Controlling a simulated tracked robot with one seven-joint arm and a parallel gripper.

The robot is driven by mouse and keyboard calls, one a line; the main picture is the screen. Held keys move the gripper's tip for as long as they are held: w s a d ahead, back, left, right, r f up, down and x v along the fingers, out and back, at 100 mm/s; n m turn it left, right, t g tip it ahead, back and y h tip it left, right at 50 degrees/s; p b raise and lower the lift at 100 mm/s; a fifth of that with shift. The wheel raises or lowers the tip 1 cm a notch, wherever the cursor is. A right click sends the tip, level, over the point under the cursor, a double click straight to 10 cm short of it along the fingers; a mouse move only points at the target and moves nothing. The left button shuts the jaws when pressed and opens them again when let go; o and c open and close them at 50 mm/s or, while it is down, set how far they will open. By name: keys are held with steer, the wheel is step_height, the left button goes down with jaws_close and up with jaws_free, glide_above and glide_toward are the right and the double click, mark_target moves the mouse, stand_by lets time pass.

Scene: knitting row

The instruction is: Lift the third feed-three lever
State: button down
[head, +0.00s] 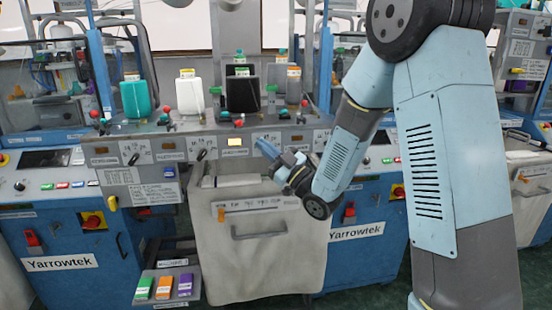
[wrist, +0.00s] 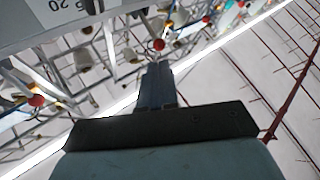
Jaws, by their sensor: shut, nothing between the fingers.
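A grey sloping panel (head: 220,143) on the middle machine carries a row of labelled scales. Two dark short levers show on it, one at the left (head: 133,158) and one near the middle (head: 201,155). The labels are too small to read, so I cannot tell which lever is feed three. My gripper (head: 266,149) is shut and empty in front of the panel, right of the middle lever. It hides the panel part behind it, and I cannot tell whether it touches anything there. In the wrist view the shut fingers (wrist: 155,85) point up, with a white numbered plate (wrist: 60,15) at upper left.
Red-knobbed stalks (head: 168,110) and yarn cones, teal (head: 136,98), white (head: 188,92) and black (head: 242,94), stand above the panel. A pale fabric bin (head: 260,260) hangs below. Colored blocks (head: 164,285) sit on a low shelf. Red knobs (wrist: 158,44) show in the wrist view.

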mark_target(239, 124)
steer(key=x, duration=0.6)
steer(key=shift+a, duration=0.2)
steer(key=shift+w+r, duration=0.1)
steer(key=shift+r, duration=0.15)
